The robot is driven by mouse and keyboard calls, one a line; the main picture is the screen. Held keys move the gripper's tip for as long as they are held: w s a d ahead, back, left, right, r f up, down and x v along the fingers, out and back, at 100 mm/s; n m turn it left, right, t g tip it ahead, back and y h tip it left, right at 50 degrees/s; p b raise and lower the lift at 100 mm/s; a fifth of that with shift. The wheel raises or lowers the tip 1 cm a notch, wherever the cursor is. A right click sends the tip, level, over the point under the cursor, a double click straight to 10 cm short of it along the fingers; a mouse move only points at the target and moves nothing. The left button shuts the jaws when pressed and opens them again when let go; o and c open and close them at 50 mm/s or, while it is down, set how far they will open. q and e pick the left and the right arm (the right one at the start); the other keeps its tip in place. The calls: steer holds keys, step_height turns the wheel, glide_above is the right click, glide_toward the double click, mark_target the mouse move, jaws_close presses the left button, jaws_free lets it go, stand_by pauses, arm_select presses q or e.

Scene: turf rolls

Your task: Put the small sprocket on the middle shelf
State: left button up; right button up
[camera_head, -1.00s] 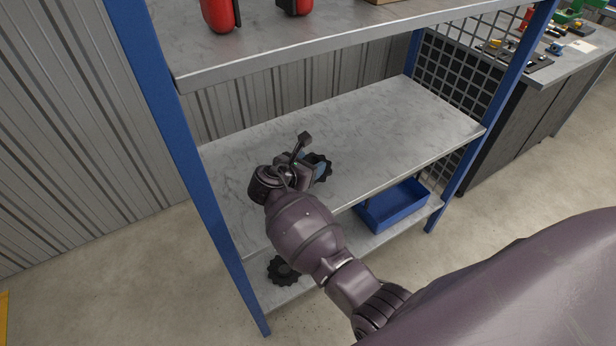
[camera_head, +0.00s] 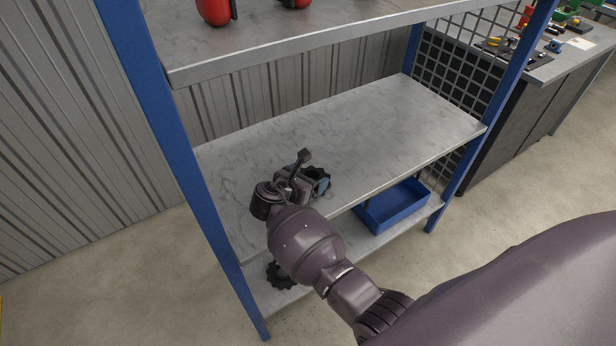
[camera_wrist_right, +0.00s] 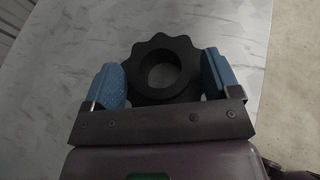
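A black toothed sprocket (camera_wrist_right: 187,58) with a round hole sits between the blue finger pads of my right gripper (camera_wrist_right: 163,78) in the right wrist view. Both pads appear to touch its sides. In the head view, this sprocket (camera_head: 318,174) shows at the tip of my right gripper (camera_head: 315,183), over the left front part of the middle shelf (camera_head: 370,130). Whether it touches the shelf or hangs just above it is hard to tell. Another black sprocket (camera_head: 279,276) lies on the bottom shelf, partly hidden by my right arm. My left gripper is out of view.
A blue bin (camera_head: 396,207) stands on the bottom shelf at the right. Red items (camera_head: 214,10) stand on the top shelf (camera_head: 270,50). Blue posts (camera_head: 195,190) frame the rack. The middle shelf is otherwise bare. A workbench (camera_head: 570,62) with tools is at the right.

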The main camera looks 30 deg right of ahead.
steer(key=shift+r, duration=0.1)
steer(key=shift+s+a+r, duration=0.2)
steer(key=shift+a+r, duration=0.1)
steer(key=shift+a, duration=0.15)
steer(key=p+v, duration=0.1)
steer(key=v, duration=0.5)
steer(key=shift+d+p, duration=0.1)
steer(key=shift+p, duration=0.2)
steer(key=shift+s+a+r, duration=0.1)
steer(key=shift+s+a, duration=0.05)
steer(key=shift+a, duration=0.1)
